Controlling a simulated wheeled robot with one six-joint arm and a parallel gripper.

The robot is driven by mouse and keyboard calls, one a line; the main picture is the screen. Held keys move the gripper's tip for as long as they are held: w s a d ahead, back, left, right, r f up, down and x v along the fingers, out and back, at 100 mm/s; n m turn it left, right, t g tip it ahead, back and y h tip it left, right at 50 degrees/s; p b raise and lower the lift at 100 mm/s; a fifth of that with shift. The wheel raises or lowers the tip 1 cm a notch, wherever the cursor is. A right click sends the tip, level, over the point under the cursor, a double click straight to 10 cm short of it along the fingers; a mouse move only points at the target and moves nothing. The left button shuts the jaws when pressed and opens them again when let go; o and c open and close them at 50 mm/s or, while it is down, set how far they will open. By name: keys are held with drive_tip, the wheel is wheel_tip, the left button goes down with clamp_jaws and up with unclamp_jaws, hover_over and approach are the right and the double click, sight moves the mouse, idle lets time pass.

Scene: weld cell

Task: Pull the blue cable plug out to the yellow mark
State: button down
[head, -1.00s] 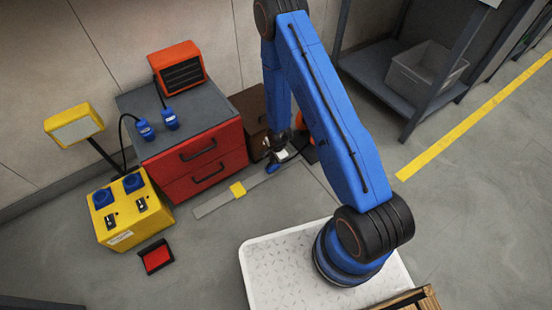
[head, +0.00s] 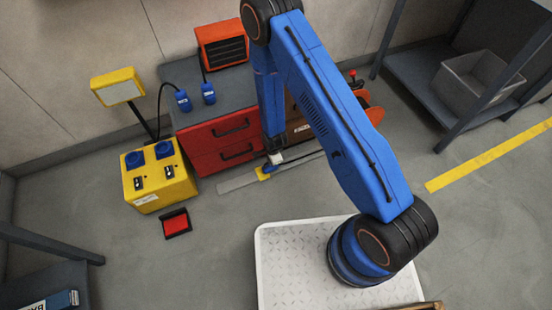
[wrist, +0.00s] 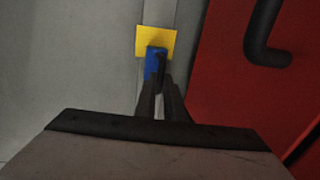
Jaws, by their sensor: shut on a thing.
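The blue cable plug (head: 266,169) lies low over a grey floor strip (head: 232,184), at the yellow mark (head: 261,175). In the wrist view, the plug (wrist: 154,62) overlaps the near part of the yellow mark (wrist: 156,36), and the mark's far part shows beyond it. My gripper (head: 272,163) is shut on the plug; in the wrist view its dark fingers (wrist: 160,88) close around the plug's near end. The fingers hide part of the plug. A dark cable runs right from the plug, partly behind my arm.
A red drawer cabinet (head: 213,142) stands close behind the strip; its handle (wrist: 262,35) is near my gripper. An orange reel (head: 371,105) is at right.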

drive_tip(key=shift+a, duration=0.1)
drive_tip(key=c, duration=1.8)
unclamp_jaws()
drive_tip(key=shift+c, duration=0.2)
drive_tip(key=shift+r, duration=0.15)
drive_tip(key=s+d+r, duration=0.1)
drive_tip(key=s+r, duration=0.2)
drive_tip(key=r, duration=1.3)
drive_tip(key=shift+s+r, duration=0.15)
drive_tip(key=shift+r, duration=0.25)
